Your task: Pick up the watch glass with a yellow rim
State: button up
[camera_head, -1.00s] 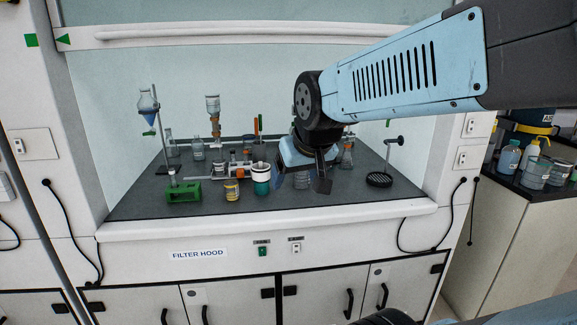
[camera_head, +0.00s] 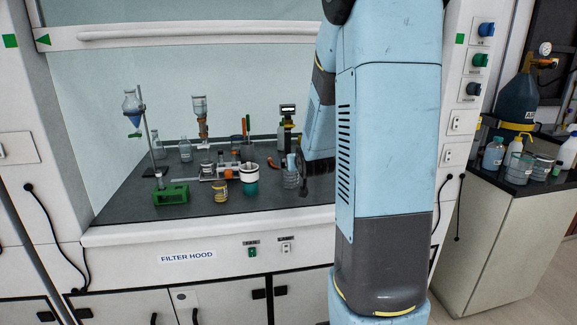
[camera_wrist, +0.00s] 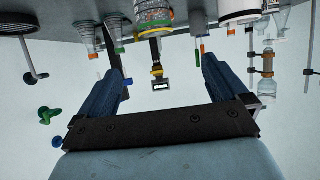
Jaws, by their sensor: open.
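I cannot make out a watch glass with a yellow rim for certain in either view. My gripper (camera_wrist: 165,72) is open and empty in the wrist view, its two blue fingers spread wide. That view is upside down, with the bench along its top edge. A beaker-like vessel with a green and yellow band (camera_wrist: 152,14) stands beyond the gap between the fingers. In the head view my arm hides most of the gripper and the right part of the hood.
A jar with a yellow band (camera_head: 220,191), a white and teal cup (camera_head: 249,179) and a green stand base (camera_head: 171,194) are near the hood's front. A post with a small display (camera_head: 288,109) stands close left of my arm.

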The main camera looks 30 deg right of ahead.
jog(key=x, duration=1)
jog(key=d+x, duration=0.1)
jog(key=x, duration=0.4)
jog(key=shift+s+a, duration=0.1)
jog(key=c, duration=1)
jog(key=shift+r, duration=0.15)
